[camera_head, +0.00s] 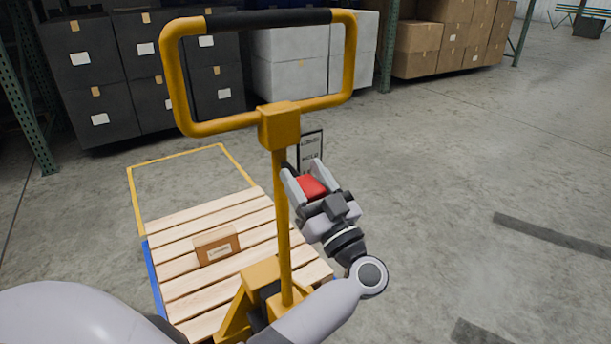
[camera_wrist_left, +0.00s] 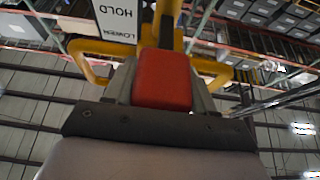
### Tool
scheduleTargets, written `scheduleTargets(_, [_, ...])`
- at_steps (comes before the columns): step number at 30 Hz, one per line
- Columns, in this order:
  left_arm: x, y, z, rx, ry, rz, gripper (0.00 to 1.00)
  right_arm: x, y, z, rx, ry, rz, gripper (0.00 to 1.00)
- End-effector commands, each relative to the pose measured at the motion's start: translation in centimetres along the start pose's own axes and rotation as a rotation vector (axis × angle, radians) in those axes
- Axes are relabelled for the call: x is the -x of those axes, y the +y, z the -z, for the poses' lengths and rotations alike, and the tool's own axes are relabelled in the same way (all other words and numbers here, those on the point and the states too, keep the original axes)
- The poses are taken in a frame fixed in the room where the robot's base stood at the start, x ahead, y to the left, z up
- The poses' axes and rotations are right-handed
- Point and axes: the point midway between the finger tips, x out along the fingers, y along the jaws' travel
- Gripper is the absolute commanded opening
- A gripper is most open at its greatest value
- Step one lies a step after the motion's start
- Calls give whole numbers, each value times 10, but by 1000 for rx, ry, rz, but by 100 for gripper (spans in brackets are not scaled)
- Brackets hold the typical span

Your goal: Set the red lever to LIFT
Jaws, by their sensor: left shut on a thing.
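The red lever (camera_head: 311,187) sits on the yellow pallet truck's post (camera_head: 281,220), and only its red end shows. My left gripper (camera_head: 303,172) is shut on this red end, with a finger on each side. In the left wrist view the red lever end (camera_wrist_left: 162,80) fills the space between the fingers. A white label plate (camera_head: 311,146) stands beside the post, just beyond the gripper. In the left wrist view the label plate (camera_wrist_left: 118,18) shows HOLD and LOWER; LIFT is not readable. Which mark the lever stands at I cannot tell. My right gripper is not in view.
The truck's yellow loop handle (camera_head: 185,80) with a black grip rises above the gripper. A wooden pallet (camera_head: 185,285) carrying a small cardboard box (camera_head: 216,246) lies left of the post. Racks with dark bins (camera_head: 90,80) stand behind. The floor (camera_head: 450,190) at right is clear.

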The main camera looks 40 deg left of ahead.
Motion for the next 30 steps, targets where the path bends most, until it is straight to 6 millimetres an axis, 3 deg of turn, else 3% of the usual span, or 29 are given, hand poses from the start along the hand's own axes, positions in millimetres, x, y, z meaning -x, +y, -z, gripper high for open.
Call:
scheduleTargets(15, [12,0,-25,-2,349,1,0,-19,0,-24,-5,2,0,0])
scheduleTargets(28, [11,0,-24,-1,382,-1,0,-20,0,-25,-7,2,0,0])
scheduleTargets(29, [11,0,-24,-1,382,-1,61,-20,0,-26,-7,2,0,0])
scheduleTargets(30, [11,0,-24,-1,382,-1,74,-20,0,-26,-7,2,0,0])
